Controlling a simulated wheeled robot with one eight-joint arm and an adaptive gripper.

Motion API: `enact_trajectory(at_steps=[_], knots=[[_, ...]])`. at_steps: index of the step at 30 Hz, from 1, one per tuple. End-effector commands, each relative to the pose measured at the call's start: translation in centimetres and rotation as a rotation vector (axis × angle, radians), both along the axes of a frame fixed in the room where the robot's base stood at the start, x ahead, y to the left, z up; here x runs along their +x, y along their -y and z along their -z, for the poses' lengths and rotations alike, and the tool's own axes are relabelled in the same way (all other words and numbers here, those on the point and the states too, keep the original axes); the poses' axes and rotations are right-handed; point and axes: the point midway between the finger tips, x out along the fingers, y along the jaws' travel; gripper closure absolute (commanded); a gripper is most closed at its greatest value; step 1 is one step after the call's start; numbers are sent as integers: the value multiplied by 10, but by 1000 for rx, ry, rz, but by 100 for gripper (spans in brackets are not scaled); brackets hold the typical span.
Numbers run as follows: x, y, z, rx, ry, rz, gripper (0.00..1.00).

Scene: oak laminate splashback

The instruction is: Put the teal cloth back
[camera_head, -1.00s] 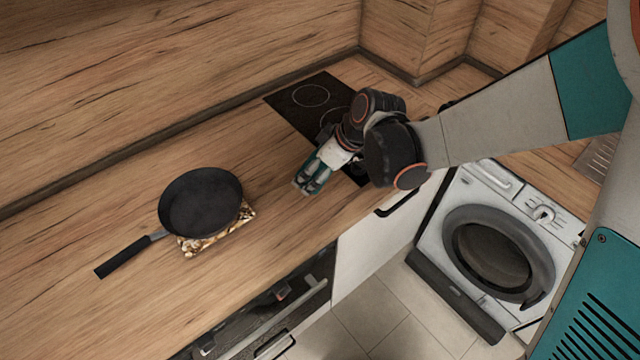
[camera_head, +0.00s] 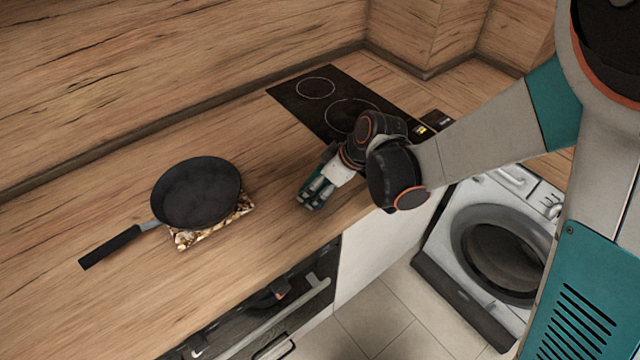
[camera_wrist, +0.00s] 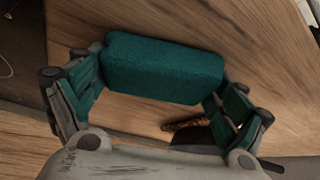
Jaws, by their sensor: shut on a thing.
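The teal cloth (camera_wrist: 163,69) is a thick folded block held between the two fingers of my gripper (camera_wrist: 158,80) in the wrist view. The fingers press on its two ends. In the head view my gripper (camera_head: 315,192) points down-left over the counter, just in front of the cooktop. I cannot clearly tell the cloth from the teal finger parts there. How high it is above the counter is hard to tell.
A black frying pan (camera_head: 197,192) sits on a patterned trivet (camera_head: 215,230) to the left, its handle toward the front left. A black cooktop (camera_head: 318,98) is behind my gripper. A washing machine (camera_head: 490,235) stands at the right. Counter between pan and gripper is clear.

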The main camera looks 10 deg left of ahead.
Motion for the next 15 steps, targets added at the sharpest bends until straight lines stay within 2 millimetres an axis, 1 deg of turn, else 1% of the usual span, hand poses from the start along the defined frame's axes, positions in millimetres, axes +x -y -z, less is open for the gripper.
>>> enact_trajectory(at_steps=[6, 7, 8, 15], knots=[[0, 0, 4, 0, 0, 0, 39], [0, 0, 3, 0, 0, 0, 2], [0, 0, 3, 0, 0, 0, 0], [0, 0, 3, 0, 0, 0, 0]])
